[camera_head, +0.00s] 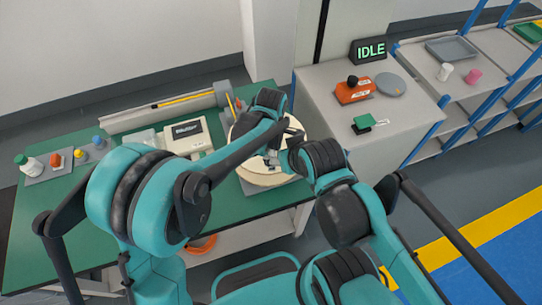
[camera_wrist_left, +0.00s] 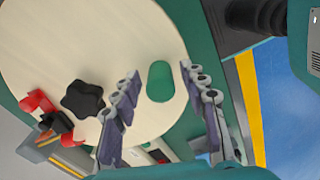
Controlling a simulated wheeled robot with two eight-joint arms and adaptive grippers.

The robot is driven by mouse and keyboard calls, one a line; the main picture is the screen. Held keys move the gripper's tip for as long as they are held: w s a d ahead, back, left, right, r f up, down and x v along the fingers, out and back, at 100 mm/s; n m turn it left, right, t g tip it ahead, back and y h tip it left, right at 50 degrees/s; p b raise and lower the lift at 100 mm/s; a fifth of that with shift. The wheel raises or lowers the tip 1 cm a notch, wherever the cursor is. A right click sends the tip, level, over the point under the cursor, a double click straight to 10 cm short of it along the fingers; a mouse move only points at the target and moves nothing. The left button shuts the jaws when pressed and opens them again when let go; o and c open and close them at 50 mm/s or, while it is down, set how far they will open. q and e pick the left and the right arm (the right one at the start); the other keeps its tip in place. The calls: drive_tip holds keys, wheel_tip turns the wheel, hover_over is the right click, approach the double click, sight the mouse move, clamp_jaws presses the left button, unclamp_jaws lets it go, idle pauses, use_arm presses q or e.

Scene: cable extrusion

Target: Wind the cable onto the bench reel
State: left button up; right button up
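The bench reel shows in the head view as a pale round disc (camera_head: 254,178) on the green bench, partly covered by my arms. In the left wrist view the disc (camera_wrist_left: 75,35) fills the upper left, with a black star knob (camera_wrist_left: 83,100) and an oval opening (camera_wrist_left: 160,82). My left gripper (camera_wrist_left: 158,72) is open, its fingers on either side of the oval opening; I see nothing between them. Whether they touch the disc is unclear. My right arm reaches to the reel's right side; small gripper parts (camera_head: 271,159) show over the disc, their state unclear. I cannot make out the cable on the reel.
A red clamp-like part (camera_wrist_left: 38,102) sits at the disc's edge. A pale device with a dark display (camera_head: 186,128) stands left of the reel. An orange ring (camera_head: 202,244) shows below the bench. A grey cabinet (camera_head: 330,95) with an "IDLE" sign (camera_head: 370,50) stands right.

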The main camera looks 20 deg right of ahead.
use_arm(q)
wheel_tip(320, 180, up, 12)
idle(0.7)
drive_tip(key=shift+w, duration=0.1)
use_arm(e)
drive_tip(key=shift+c, duration=0.3)
